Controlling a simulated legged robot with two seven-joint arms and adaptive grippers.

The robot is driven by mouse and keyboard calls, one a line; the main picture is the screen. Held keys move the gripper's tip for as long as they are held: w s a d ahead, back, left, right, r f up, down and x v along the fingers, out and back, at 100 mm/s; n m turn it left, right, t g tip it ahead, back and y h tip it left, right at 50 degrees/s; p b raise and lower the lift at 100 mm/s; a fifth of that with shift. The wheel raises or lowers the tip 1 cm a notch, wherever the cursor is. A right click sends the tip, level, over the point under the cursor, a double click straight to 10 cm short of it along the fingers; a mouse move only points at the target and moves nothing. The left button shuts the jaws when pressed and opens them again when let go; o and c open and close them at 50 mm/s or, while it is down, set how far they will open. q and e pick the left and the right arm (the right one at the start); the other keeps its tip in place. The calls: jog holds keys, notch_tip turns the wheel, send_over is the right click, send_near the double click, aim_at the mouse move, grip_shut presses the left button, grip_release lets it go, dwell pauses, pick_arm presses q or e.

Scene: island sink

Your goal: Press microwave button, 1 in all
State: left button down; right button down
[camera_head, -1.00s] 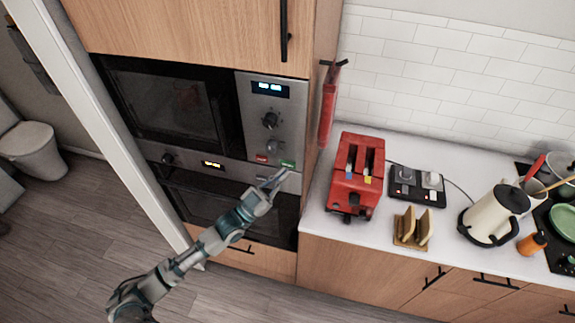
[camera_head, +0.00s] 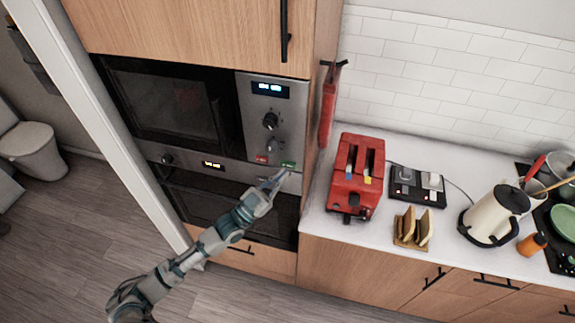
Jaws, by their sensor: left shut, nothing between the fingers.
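The microwave (camera_head: 165,103) is built into the wooden cabinet, with a dark door and a grey panel on its right. The panel has a lit blue display (camera_head: 270,89), knobs, a red button (camera_head: 262,159) and a green button (camera_head: 288,164) along its bottom edge. My left gripper (camera_head: 277,178) is shut and empty, its fingertips just below the green button. I cannot tell whether they touch the panel. My right gripper is not in view.
An oven (camera_head: 220,204) sits under the microwave. To the right, the counter holds a red toaster (camera_head: 353,185), a toast rack (camera_head: 412,230), a kettle (camera_head: 494,216) and an orange bottle (camera_head: 531,243). A red object (camera_head: 327,108) hangs on the cabinet side.

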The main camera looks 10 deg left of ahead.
pick_arm(q)
jog(key=shift+w, duration=0.15)
jog(key=shift+w+r, duration=0.1)
jog(key=shift+w, duration=0.15)
